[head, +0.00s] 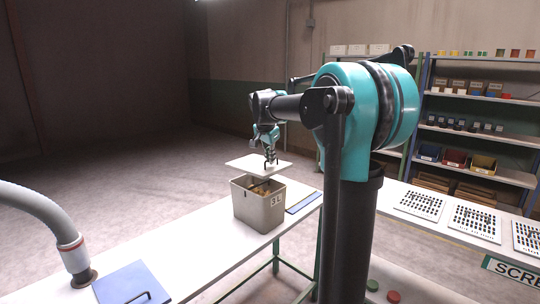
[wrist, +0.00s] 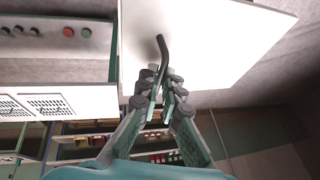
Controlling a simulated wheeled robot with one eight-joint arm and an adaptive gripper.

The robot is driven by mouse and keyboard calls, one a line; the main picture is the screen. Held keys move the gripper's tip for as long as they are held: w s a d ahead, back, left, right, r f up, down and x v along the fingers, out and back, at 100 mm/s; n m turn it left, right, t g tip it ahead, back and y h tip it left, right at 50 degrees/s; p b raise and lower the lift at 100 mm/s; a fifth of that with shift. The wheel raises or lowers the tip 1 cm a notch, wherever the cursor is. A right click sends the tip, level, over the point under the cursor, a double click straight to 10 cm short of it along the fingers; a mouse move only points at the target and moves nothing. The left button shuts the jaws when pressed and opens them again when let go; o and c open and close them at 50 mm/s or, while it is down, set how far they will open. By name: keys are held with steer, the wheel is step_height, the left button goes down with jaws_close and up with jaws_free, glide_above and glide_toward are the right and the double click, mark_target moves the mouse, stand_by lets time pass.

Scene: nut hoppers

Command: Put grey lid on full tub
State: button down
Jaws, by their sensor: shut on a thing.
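The grey lid (head: 250,164) is a flat pale plate with a dark handle, and it hangs above the tub in the head view. In the wrist view the lid (wrist: 215,45) fills the upper middle, with its dark handle (wrist: 163,55) running down between my fingers. My gripper (head: 270,160) is shut on that handle, and its fingers show in the wrist view (wrist: 160,95). The full tub (head: 259,208) is a grey bin marked 31 standing on the white table, with brownish contents visible inside. A gap shows between the lid and the tub's rim.
A blue lid (head: 125,285) with a handle lies at the table's near end beside a grey hose (head: 45,215). A flat blue panel (head: 303,202) lies right of the tub. Shelves (head: 480,130) with bins and a bench with dotted trays (head: 475,218) stand at right.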

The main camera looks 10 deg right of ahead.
steer(key=shift+f, duration=4.1)
steer(key=c, duration=1.6)
jaws_free()
steer(key=shift+a, duration=0.1)
steer(key=v, duration=1.2)
